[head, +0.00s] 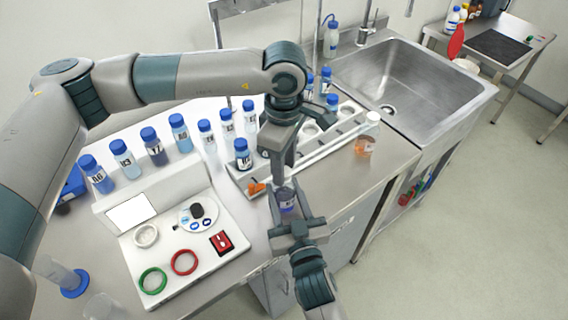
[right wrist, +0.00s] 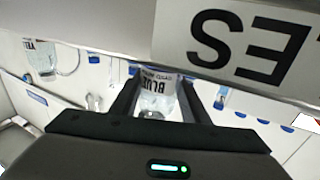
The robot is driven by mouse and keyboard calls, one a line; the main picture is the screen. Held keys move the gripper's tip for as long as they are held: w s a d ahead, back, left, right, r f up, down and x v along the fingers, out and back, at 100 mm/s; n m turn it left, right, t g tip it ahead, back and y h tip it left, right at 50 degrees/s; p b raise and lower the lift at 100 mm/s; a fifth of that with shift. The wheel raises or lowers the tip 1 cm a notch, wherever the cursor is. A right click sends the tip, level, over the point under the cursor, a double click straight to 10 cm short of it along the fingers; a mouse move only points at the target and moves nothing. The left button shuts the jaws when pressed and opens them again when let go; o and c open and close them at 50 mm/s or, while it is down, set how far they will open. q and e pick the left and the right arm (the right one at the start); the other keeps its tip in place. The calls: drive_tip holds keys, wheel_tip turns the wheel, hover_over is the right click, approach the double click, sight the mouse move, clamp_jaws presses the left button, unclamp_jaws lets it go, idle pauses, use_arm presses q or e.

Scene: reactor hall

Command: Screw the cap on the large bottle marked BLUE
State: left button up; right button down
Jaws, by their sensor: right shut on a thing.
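The large bottle (head: 287,207) is held at the table's front edge in the head view. Its label reads BLUE in the right wrist view (right wrist: 157,78), where it appears upside down. My right gripper (head: 289,213) is shut on the bottle, with a finger on each side of it (right wrist: 158,105). My left gripper (head: 283,176) points down directly over the bottle's top. Its fingers hide the bottle's mouth. I cannot make out the cap, nor whether the left fingers hold anything.
A white rack (head: 335,140) with blue-capped bottles stands behind my grippers. An orange bottle (head: 366,145) is to the right, before the sink (head: 420,85). A white console (head: 215,262) with coloured rings is at left. A white surface lettered ES (right wrist: 240,45) is close in the wrist view.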

use_arm(q)
drive_tip(key=shift+o, duration=0.7)
drive_tip(key=shift+r, duration=2.3)
drive_tip(key=shift+c, duration=0.4)
drive_tip(key=r+n, duration=0.1)
drive_tip(key=n, duration=0.2)
drive_tip(key=shift+r+n, duration=0.3)
drive_tip(key=shift+r, duration=0.05)
drive_tip(key=r+n, duration=0.1)
drive_tip(key=n, duration=0.3)
drive_tip(key=shift+r, duration=0.35)
drive_tip(key=shift+f, duration=4)
